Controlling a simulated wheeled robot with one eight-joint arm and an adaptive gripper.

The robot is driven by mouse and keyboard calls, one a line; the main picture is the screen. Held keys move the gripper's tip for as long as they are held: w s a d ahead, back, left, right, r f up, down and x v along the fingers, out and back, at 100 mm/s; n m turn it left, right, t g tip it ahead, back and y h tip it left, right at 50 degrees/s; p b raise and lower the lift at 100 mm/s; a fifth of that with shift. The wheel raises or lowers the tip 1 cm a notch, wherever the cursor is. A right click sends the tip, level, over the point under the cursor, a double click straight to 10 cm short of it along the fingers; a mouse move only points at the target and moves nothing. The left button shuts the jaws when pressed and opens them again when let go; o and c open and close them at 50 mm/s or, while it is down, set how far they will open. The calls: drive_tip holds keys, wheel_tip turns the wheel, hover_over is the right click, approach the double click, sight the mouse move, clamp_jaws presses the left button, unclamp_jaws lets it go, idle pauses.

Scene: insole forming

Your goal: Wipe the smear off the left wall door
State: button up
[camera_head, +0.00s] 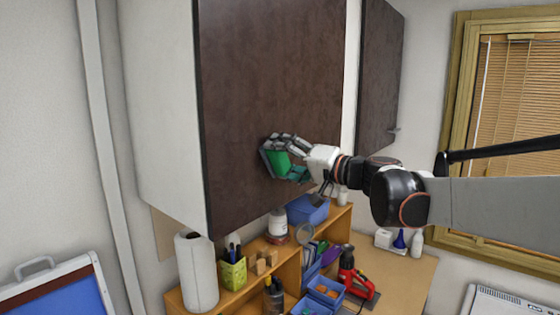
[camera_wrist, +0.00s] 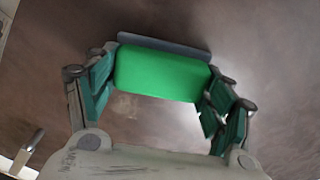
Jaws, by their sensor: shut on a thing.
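The left wall door (camera_head: 268,80) is a dark brown panel on a white wall cabinet. My gripper (camera_head: 288,158) is at its lower right part, shut on a green sponge (camera_wrist: 163,73) with a grey-blue layer on its far side. The sponge also shows in the head view (camera_head: 277,162), at the door's face; whether it presses on the door I cannot tell. In the wrist view the brown door surface (camera_wrist: 50,60) fills the background. A faint pale patch (camera_wrist: 125,104) shows below the sponge, possibly the smear. The head view shows no clear smear; sponge and gripper hide part of the door.
A second dark wall door (camera_head: 382,75) hangs to the right. Below stand a paper roll (camera_head: 198,272), a green pen cup (camera_head: 233,273), a jar (camera_head: 277,224), blue bins (camera_head: 325,291) and a red tool (camera_head: 352,275). A window (camera_head: 515,120) is at right.

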drive_tip(key=w+d, duration=0.6)
drive_tip(key=w, duration=0.2)
drive_tip(key=shift+d+b, duration=0.2)
drive_tip(key=shift+b, duration=0.15)
idle(0.7)
drive_tip(key=shift+w, duration=0.1)
drive_tip(key=shift+v, duration=2.95)
drive_tip(key=shift+v, duration=1.55)
drive_tip(key=shift+b, duration=0.3)
